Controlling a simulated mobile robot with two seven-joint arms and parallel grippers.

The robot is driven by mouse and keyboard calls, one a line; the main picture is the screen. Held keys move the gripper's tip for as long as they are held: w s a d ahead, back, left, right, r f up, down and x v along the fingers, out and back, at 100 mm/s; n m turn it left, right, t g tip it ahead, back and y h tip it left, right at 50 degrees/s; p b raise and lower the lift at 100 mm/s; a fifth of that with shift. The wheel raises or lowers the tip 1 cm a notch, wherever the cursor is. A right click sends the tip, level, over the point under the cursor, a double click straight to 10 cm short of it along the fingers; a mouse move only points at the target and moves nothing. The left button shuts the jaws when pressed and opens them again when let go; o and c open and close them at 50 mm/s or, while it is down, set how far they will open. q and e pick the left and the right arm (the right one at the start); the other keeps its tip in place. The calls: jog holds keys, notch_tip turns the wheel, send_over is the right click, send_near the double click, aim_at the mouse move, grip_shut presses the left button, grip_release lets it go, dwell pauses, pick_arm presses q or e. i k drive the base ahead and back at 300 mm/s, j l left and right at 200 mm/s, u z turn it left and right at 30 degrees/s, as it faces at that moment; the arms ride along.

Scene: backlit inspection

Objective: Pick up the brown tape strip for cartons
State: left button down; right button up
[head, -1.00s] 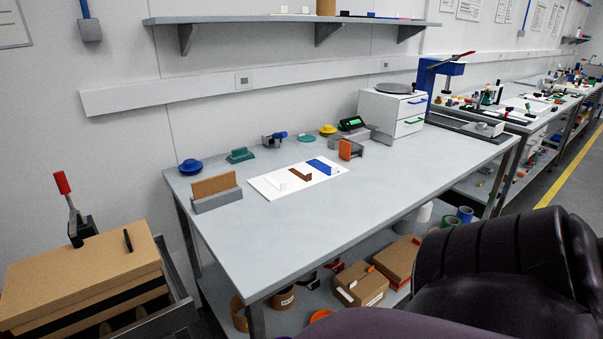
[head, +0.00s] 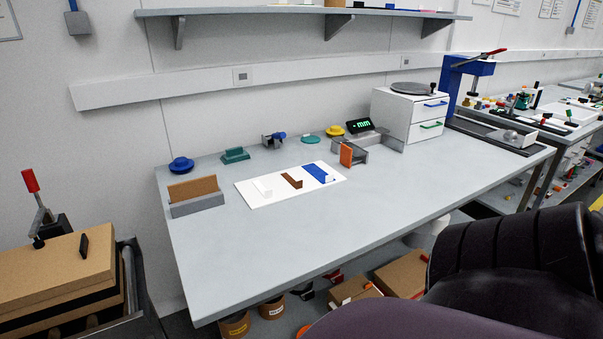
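The brown tape strip (head: 292,181) lies on a white board (head: 256,202) on the grey workbench, with one end bent up. It sits between a white strip (head: 263,186) on its left and a blue strip (head: 318,172) on its right. Nothing touches or covers the brown strip. Neither of my grippers shows in the head view. A dark, rounded part at the lower right hides the bench's near right area.
A cardboard piece in a grey holder (head: 197,208) stands left of the board. An orange-and-grey dispenser (head: 347,155) stands right of it. A white drawer unit (head: 397,125) is at the back right. The bench front (head: 300,245) is clear. A carton stack (head: 50,270) is at left.

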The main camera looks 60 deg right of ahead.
aim_at(299, 185)
jog(key=k+l, duration=0.15)
jog(key=l, duration=0.25)
jog(key=k+l, duration=0.15)
jog(key=l, duration=0.25)
jog(key=k+l, duration=0.15)
jog(key=l, duration=0.25)
jog(key=k+l, duration=0.15)
jog(key=l, duration=0.25)
